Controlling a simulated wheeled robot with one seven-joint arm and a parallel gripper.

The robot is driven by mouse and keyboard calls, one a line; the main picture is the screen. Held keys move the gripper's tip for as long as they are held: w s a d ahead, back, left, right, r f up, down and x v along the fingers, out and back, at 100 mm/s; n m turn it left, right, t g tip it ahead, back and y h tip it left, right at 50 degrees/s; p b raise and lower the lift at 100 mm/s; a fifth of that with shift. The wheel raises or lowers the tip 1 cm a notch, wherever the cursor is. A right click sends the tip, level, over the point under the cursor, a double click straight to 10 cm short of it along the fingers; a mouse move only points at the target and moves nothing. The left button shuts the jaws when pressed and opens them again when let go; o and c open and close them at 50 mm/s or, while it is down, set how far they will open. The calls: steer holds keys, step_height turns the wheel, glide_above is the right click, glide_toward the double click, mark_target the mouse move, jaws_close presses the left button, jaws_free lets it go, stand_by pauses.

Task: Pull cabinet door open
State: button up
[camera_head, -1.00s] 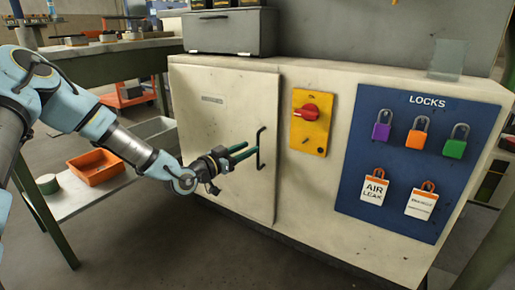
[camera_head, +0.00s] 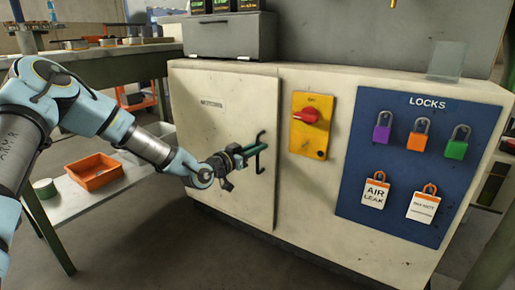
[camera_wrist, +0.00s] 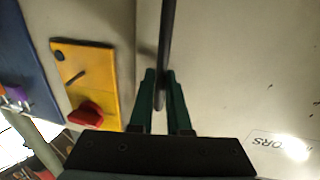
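The cabinet door (camera_head: 222,110) is a pale, scuffed panel, shut flush in the cabinet front. Its dark vertical bar handle (camera_head: 260,168) is near the door's right edge. My gripper (camera_head: 260,149) is at the handle, its green fingers reaching it from the left. In the wrist view, the handle (camera_wrist: 166,35) runs between the two fingertips of my gripper (camera_wrist: 160,78), one on each side. A narrow gap shows between the fingers and the bar, so they look open around it. Part of the handle is hidden by the fingers.
A yellow panel with a red rotary switch (camera_head: 311,117) is right of the door. A blue LOCKS board (camera_head: 350,185) with padlocks and tags is farther right. A low shelf with an orange bin (camera_head: 95,172) is at left. Floor in front is clear.

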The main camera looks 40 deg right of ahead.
jaws_close()
stand_by(1.0)
